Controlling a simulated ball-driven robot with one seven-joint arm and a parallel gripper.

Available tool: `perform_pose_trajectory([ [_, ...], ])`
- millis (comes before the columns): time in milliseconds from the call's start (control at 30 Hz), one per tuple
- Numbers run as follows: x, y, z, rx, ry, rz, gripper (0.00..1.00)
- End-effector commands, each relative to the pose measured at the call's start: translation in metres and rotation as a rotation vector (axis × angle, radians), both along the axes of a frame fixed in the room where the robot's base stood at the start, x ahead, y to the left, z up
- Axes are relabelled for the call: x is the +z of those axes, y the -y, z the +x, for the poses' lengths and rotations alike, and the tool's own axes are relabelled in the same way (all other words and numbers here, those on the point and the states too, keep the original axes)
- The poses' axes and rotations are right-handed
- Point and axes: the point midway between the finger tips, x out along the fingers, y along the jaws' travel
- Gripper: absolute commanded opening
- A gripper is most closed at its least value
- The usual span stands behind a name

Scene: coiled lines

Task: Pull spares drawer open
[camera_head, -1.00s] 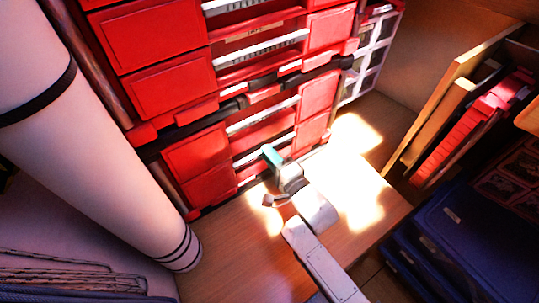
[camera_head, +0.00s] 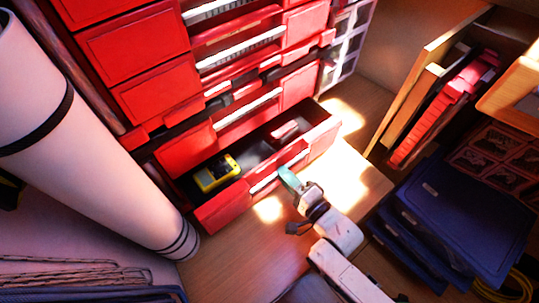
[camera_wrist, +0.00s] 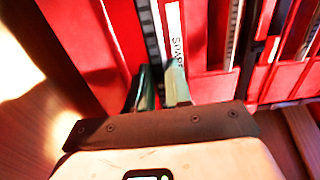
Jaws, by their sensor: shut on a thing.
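The red spares drawer (camera_head: 222,209) is the lowest drawer of the red cabinet in the head view. It stands pulled out, with its dark inside showing. A yellow device (camera_head: 217,173) with a dark face and a small red item (camera_head: 284,131) lie in it. My gripper (camera_head: 287,177) is at the middle of the drawer front, shut on its handle. In the wrist view my gripper's fingers (camera_wrist: 162,82) are close together at the front, beside a white label strip (camera_wrist: 174,30) reading "SPARE", cut off. The fingers hide most of the handle.
Shut red drawers (camera_head: 150,92) rise above. A white roll with black bands (camera_head: 95,150) leans at the left. Blue cases (camera_head: 440,215) and a leaning wooden board (camera_head: 425,85) stand at the right.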

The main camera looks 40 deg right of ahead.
Motion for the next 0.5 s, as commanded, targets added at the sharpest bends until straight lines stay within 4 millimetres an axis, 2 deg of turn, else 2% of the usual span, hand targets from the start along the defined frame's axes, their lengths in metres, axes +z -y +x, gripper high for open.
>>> perform_pose_trajectory([
  [33,0.007,0.001,-0.012,0.000,0.010,-0.003,0.00],
  [200,0.007,0.002,-0.049,-0.001,0.011,-0.005,0.00],
  [300,0.006,0.002,-0.066,-0.001,0.012,-0.004,0.00],
  [500,0.006,0.002,-0.088,-0.003,0.014,-0.005,0.00],
])
